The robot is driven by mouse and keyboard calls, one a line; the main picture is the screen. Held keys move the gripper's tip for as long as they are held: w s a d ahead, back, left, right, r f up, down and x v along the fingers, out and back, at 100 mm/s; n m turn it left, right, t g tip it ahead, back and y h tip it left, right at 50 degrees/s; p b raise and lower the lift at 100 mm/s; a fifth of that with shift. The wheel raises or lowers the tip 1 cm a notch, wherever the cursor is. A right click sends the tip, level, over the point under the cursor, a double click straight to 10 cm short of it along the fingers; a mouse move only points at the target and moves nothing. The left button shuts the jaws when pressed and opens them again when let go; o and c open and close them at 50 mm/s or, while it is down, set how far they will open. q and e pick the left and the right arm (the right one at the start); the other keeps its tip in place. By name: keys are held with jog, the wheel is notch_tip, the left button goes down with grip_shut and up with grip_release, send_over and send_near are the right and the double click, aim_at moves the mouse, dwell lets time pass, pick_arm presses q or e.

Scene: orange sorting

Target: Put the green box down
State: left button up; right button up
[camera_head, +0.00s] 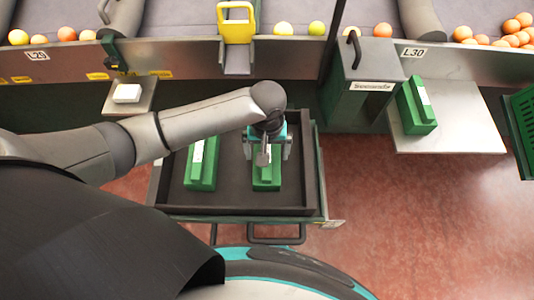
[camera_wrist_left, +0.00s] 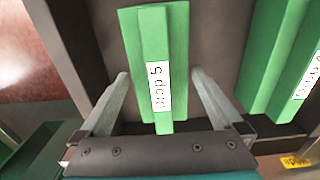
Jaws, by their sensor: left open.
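A green box (camera_head: 266,180) with a white label lies in the dark tray (camera_head: 240,211) of a cart, below my left gripper (camera_head: 266,153). In the left wrist view the same green box (camera_wrist_left: 179,38) lies between the two spread fingers of my left gripper (camera_wrist_left: 158,78), with a gap on each side. The gripper is open, and its fingers do not grip the box. A second green box (camera_head: 199,170) lies in the tray to the left; it shows at the right of the left wrist view (camera_wrist_left: 268,60). My right gripper is not in view.
A third green box (camera_head: 420,112) is on a metal shelf (camera_head: 465,125) at the right. A conveyor with oranges (camera_head: 483,39) runs along the back. A grey machine housing (camera_head: 365,65) stands behind the cart. A green crate (camera_head: 524,130) is at the right edge.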

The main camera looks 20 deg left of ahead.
pick_arm(q)
notch_tip(320, 180, up, 7)
jog(key=shift+r+p, duration=0.1)
jog(key=shift+p, duration=1.1)
jog(key=shift+r, duration=0.65)
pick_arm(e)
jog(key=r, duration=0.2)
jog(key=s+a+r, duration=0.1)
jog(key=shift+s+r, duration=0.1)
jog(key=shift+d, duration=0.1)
